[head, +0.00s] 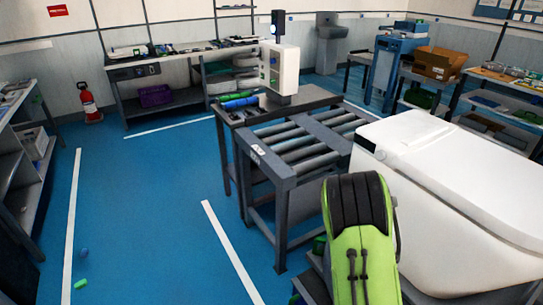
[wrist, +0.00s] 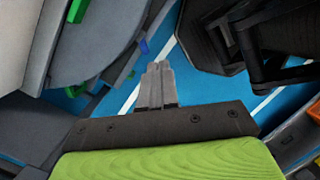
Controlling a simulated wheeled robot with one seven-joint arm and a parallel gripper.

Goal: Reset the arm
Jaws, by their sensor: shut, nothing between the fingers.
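My gripper (wrist: 157,84) shows in the wrist view with its two grey fingers together and nothing between them. Blue floor with a white line shows beyond the fingertips. In the head view, my green and black arm rises at the bottom right of centre, in front of the white toilet. The gripper itself cannot be made out in the head view.
The white toilet (head: 455,190) fills the right side. A roller conveyor (head: 300,140) stands left of it, with a white machine (head: 280,68) behind. Shelves (head: 22,150) line the left edge. A fire extinguisher (head: 89,103) stands at the back left. The blue floor at left is mostly clear.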

